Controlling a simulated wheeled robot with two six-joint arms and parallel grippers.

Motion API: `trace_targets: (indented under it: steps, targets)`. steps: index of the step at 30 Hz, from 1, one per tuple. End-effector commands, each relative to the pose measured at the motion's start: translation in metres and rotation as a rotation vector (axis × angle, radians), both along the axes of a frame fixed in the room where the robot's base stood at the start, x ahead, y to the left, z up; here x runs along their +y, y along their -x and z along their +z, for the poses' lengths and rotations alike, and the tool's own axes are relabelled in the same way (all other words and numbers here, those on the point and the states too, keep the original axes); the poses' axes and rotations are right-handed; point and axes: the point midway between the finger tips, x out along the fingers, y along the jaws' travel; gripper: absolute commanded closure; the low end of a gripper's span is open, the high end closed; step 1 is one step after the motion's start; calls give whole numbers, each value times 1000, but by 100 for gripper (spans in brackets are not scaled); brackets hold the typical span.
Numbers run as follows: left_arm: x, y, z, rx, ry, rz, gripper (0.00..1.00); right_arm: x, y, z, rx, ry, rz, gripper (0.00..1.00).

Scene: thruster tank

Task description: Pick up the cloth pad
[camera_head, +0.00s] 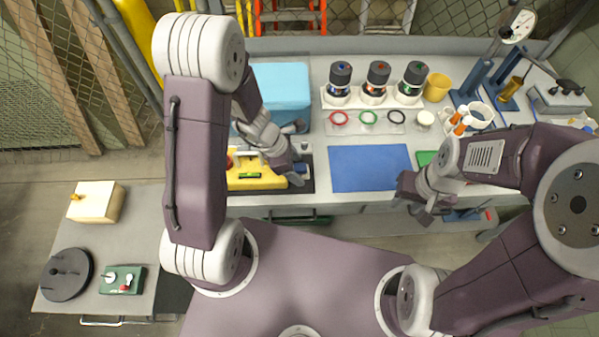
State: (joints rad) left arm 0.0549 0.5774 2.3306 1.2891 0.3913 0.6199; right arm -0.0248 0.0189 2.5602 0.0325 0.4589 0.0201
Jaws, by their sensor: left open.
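A small blue piece (300,169), which looks like the cloth pad, lies on the dark tray at the right end of a yellow tool. It is small and partly covered, so I cannot be sure of its shape. My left gripper (303,152) is open above this spot, its fingers spread on either side; I cannot tell whether it touches the piece. My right gripper (413,209) hangs at the bench's front edge, right of the flat blue mat (369,168). Its fingertips look apart and nothing shows between them.
A yellow tool (255,176) lies beside the piece. Behind my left gripper is a light blue block (282,84). A rack of several dark-capped canisters (376,75), coloured rings (369,117) and a yellow cup (437,87) stand at the back. A side table (110,235) is at left.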

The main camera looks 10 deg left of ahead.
Motion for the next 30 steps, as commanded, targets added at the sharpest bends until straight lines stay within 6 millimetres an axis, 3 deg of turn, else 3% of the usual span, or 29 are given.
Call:
trace_targets:
  steps: [4,11,20,27,30]
  targets:
    - [0,0,1,-1,0,0,36,0,0,1,0,0,0,64]
    - [0,0,1,-1,0,1,99,0,0,1,0,0,0,64]
    - [0,0,7,-1,1,1,100,0,0,5,0,0,0,64]
    - [0,-1,49,-5,-1,0,100,0,0,31,0,0,0,64]
    - [-17,9,55,-3,0,-5,100,0,0,26,0,0,0,64]
